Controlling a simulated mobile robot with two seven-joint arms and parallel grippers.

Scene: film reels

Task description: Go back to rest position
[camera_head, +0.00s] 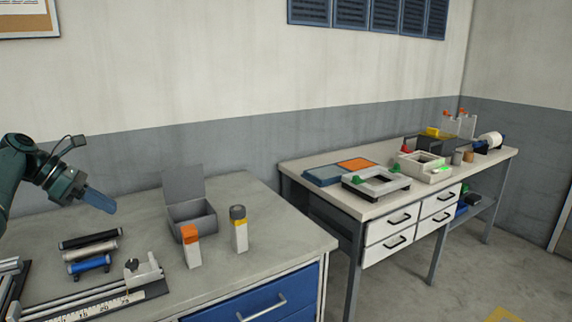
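My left gripper (98,200) comes in from the left above the near workbench. Its blue-grey fingers point down and to the right, with no object seen at their tips. The fingers overlap from this angle, so I cannot tell whether they are open or shut. It is well apart from the things on the bench. My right gripper is not in view.
The near bench (270,218) bears an open grey box (191,214), an orange-capped bottle (192,247), a grey-capped bottle (239,230), several short rollers (90,263) and a ruled rail fixture (110,300). A far bench (300,165) holds trays and equipment. Floor is clear at right.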

